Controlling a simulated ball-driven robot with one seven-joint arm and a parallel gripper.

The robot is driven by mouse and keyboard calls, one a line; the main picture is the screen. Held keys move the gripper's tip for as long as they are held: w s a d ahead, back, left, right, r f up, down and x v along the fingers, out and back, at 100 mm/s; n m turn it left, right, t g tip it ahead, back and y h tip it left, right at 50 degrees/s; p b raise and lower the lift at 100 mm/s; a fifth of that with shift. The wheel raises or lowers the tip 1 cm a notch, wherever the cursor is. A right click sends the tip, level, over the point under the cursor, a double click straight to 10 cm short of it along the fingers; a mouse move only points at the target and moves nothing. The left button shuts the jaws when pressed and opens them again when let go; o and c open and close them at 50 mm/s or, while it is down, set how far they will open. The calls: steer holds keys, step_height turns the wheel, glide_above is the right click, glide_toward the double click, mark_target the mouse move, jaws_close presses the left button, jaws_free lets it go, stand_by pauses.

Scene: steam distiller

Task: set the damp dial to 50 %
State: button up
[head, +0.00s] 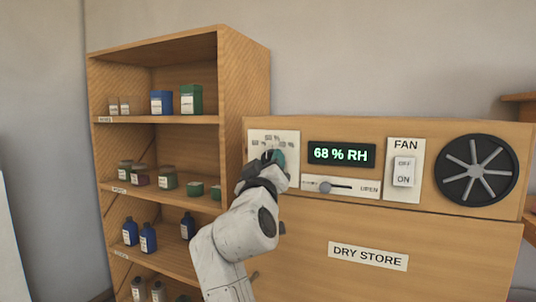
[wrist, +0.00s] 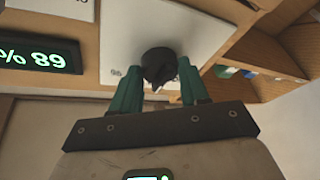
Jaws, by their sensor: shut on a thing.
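The damp dial is a dark round knob (wrist: 160,66) on a white plate (head: 287,138) at the left of the cabinet front. In the head view my gripper (head: 273,158) covers the knob and most of the plate's middle. In the wrist view my gripper (wrist: 157,88) has its two green fingers on either side of the knob, shut on it. The dial's pointer and most of its marks are hidden or too small to read. The green display (head: 341,154) beside the plate reads 68 % RH; it shows upside down in the wrist view (wrist: 35,53).
A slider (head: 326,187) sits below the display, its knob toward the left end. A fan switch (head: 404,171) marked OFF and ON and a round black vent (head: 476,171) are to the right. A wooden shelf (head: 232,90) with bottles and jars stands close on the left.

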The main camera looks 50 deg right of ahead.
steer(key=shift+n, duration=0.3)
steer(key=o, duration=1.1)
steer(key=shift+c, duration=0.2)
steer(key=b+v, duration=0.3)
steer(key=v, duration=0.7)
steer(key=shift+s+a, duration=0.25)
steer(key=shift+a, duration=0.05)
